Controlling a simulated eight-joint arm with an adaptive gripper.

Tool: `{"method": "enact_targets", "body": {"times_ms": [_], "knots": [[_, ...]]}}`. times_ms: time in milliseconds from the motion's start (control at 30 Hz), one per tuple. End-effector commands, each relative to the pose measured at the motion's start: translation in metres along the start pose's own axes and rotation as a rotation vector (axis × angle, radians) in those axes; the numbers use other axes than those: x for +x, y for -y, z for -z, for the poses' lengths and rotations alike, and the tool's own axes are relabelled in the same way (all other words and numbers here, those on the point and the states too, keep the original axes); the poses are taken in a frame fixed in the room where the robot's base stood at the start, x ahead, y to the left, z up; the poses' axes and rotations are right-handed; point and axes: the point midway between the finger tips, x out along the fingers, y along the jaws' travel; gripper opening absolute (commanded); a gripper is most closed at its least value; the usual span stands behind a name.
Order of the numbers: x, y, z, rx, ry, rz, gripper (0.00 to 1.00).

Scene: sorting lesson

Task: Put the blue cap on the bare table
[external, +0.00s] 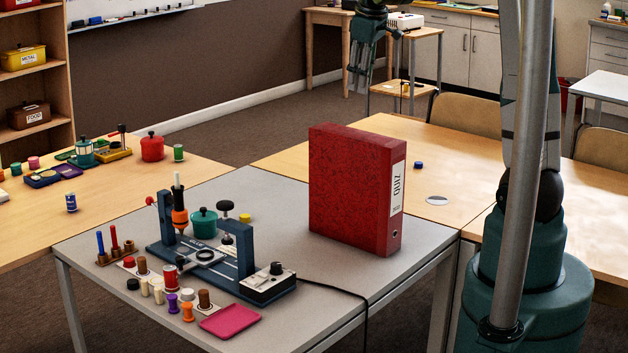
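A small blue cap (419,165) lies on the bare light-wood table (470,170), behind and to the right of the red binder. Nothing touches it. My gripper (358,88) hangs high at the top of the picture, pointing down, up and to the left of the cap and well apart from it. Its fingers are small and dark, and I cannot make out whether they are apart or closed. I see no object in it.
A tall red binder (348,188) stands upright on the grey table (285,205). A pale disc (436,200) lies near the cap. A blue stand (205,245), several pegs and caps, and a pink tray (229,321) crowd the grey table's front left. My arm rises at right.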

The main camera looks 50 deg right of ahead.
Motion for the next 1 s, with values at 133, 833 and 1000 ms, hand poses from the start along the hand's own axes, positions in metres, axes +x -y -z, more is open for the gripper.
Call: {"method": "enact_targets", "body": {"times_ms": [133,833,1000], "knots": [[-0.022,0.040,-0.002,0.012,-0.029,-0.010,0.32],[-0.091,0.201,-0.043,0.092,-0.174,-0.026,0.32],[-0.100,0.237,-0.060,0.111,-0.212,-0.021,0.32]]}}
